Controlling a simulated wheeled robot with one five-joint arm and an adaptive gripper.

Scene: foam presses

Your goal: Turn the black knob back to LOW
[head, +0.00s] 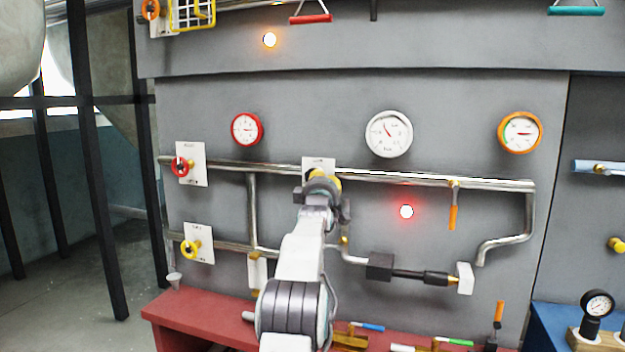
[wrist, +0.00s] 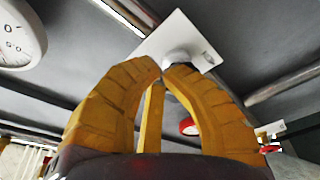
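My gripper (head: 322,178) is at a white plate (head: 318,163) on the grey wall, below and between the red and white gauges. In the wrist view its yellow fingers (wrist: 162,71) curve in and their tips nearly meet, with nothing clearly held between them. Just beyond the tips, a pale round boss (wrist: 181,57) sticks out of the white plate (wrist: 196,36). I cannot make out the black knob or its LOW mark; the gripper covers most of the plate in the head view.
A steel pipe (head: 400,177) runs beside the plate. A red handwheel (head: 181,167) is to the left, an orange lever (head: 453,217) to the right. A red lamp (head: 406,211) glows at lower right. A red bench (head: 185,322) stands below.

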